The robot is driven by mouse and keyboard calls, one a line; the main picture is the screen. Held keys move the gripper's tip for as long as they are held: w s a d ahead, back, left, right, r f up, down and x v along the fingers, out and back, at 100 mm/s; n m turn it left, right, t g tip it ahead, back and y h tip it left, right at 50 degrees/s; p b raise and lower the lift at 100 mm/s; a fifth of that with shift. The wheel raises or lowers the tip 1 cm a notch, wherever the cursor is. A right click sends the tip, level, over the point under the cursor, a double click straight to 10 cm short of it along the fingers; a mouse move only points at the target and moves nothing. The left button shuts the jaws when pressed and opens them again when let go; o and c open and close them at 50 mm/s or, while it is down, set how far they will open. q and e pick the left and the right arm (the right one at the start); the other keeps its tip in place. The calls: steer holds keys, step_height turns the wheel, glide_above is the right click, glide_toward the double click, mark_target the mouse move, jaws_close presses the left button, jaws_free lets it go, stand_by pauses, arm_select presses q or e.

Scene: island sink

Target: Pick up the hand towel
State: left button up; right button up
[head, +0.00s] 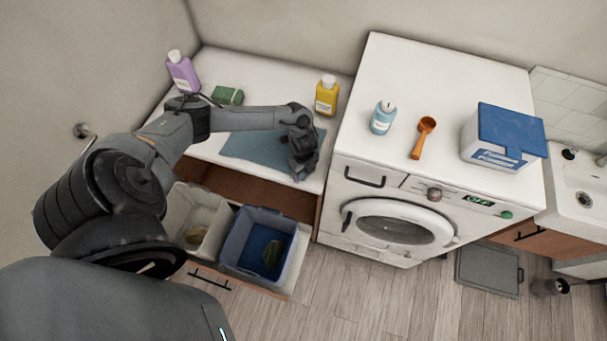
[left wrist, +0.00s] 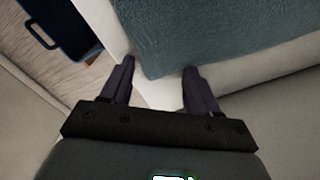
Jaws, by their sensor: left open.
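The hand towel (head: 250,146) is a flat blue-grey cloth on the white counter, partly hidden behind my left arm in the head view. In the left wrist view the towel (left wrist: 215,35) fills the upper middle, and one corner points down between my fingers. My left gripper (head: 303,172) is over the towel's right end, near the counter's front edge. In the left wrist view the left gripper (left wrist: 156,70) is open with nothing held; its fingers are apart on either side of the corner. I cannot tell whether they touch the cloth. My right gripper is not in view.
A taller washing machine (head: 385,165) adjoins on the right. Below the counter, a pulled-out drawer holds a grey bin (head: 178,212) and a blue bin (head: 232,245).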

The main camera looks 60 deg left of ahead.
arm_select(q)
steer(key=shift+s, duration=0.15)
jaws_close()
stand_by(0.4)
steer(key=shift+f, duration=0.1)
step_height(320, 180, up, 12)
steer(key=p, duration=1.2)
step_height(320, 180, up, 27)
stand_by(1.0)
